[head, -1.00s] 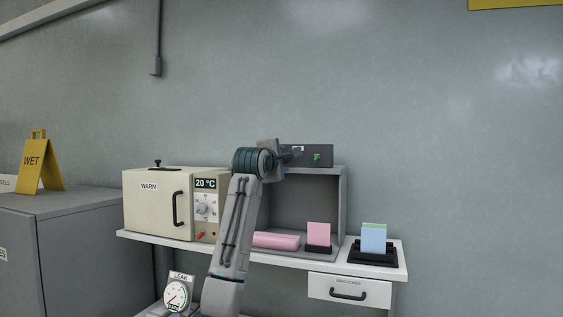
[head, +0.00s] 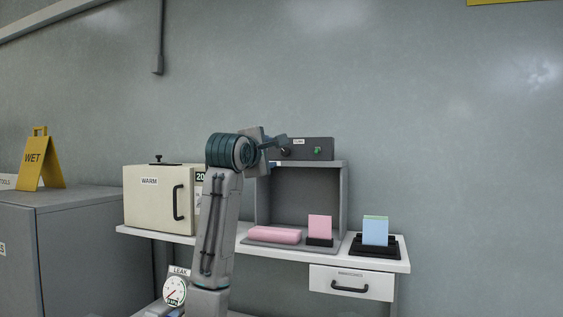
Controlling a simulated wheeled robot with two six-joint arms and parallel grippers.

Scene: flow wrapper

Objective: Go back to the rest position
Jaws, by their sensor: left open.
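My left arm rises from the bottom of the head view, and its gripper (head: 279,142) points right, in front of the left end of a dark control box (head: 311,149) on top of a grey open-fronted housing. The gripper is open, and I see nothing between its fingers. The control box carries a small label, a dark knob close to the fingers and a green button at its right. I cannot tell from this view whether the fingers touch the box. My right gripper is not in view.
The white bench (head: 400,266) holds a cream WARM oven (head: 150,205), a pink roll (head: 273,235), a pink card (head: 320,226) and blue cards (head: 375,231) in black stands. A drawer (head: 351,284) is shut below. A grey cabinet (head: 75,250) stands at left with a yellow WET sign (head: 40,165).

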